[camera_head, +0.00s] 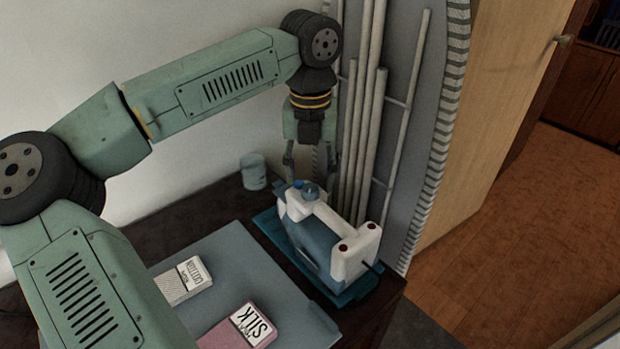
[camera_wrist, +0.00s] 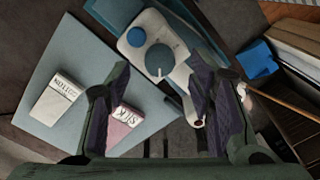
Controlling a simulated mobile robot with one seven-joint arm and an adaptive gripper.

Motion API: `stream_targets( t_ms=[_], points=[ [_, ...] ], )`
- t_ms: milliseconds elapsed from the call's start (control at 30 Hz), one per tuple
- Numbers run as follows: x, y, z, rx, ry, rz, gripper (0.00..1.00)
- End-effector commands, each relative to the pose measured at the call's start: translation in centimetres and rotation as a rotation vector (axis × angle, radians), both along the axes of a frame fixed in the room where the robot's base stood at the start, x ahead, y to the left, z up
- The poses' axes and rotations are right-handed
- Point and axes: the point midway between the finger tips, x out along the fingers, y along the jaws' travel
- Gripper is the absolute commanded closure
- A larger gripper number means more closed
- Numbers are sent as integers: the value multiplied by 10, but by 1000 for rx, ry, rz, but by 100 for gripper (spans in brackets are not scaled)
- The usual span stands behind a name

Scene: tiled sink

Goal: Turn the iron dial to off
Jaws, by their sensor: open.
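The iron (camera_head: 322,240) is white and blue-grey and stands on a teal tray (camera_head: 275,232) near the table's right edge. Its round grey-blue dial (camera_wrist: 159,60) has a pale pointer line and shows in the wrist view beside a smaller bright blue button (camera_wrist: 136,37). In the head view the dial (camera_head: 310,190) sits on top at the iron's far end, below my gripper (camera_head: 310,174). My gripper is open and empty. In the wrist view its two dark fingers (camera_wrist: 158,76) are spread on either side of the dial and appear apart from it. The dial's setting marks are too small to read.
A blue-grey mat (camera_head: 225,265) holds a white "COTTON" box (camera_head: 183,281) and a pink "SILK" box (camera_head: 238,328). A light blue cup (camera_head: 254,171) stands at the back by the wall. An ironing board with pale tubes (camera_head: 362,140) stands close behind the iron.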

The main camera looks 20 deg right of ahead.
Motion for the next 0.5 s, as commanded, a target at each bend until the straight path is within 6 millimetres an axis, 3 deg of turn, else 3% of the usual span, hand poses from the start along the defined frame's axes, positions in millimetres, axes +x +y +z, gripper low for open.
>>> stream_targets(
  t_ms=[200,500],
  points=[
    [0,0,-23,0,1,1,52],
    [0,0,-27,0,0,0,52]
  ],
)
